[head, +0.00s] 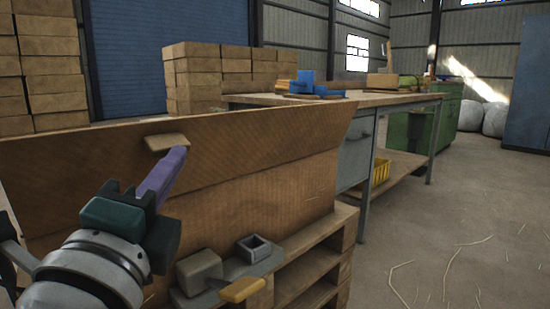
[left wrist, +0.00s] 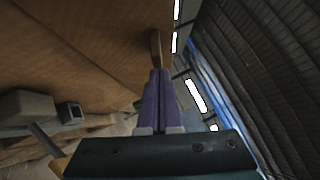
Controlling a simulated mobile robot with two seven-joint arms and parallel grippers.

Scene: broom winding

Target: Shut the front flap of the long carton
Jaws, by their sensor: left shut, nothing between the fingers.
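The long carton (head: 260,205) is brown cardboard and stands on a wooden pallet. Its front flap (head: 255,130) stands up above a crease along the front panel, with a small light tab (head: 166,142) near its top edge. The tab also shows in the left wrist view (left wrist: 155,46). My left gripper (head: 180,152) has purple fingers, shut and empty, in front of the flap just under the tab. In the left wrist view its fingertips (left wrist: 158,74) lie close to the tab; I cannot tell whether they touch. The carton's inside is hidden. My right gripper is out of view.
Beside the carton's foot are a grey block (head: 199,272), a hollow square piece (head: 254,247) and a yellow-handled tool (head: 242,290). A workbench (head: 400,99) stands behind to the right. The floor (head: 450,220) at right is open, with scattered straw.

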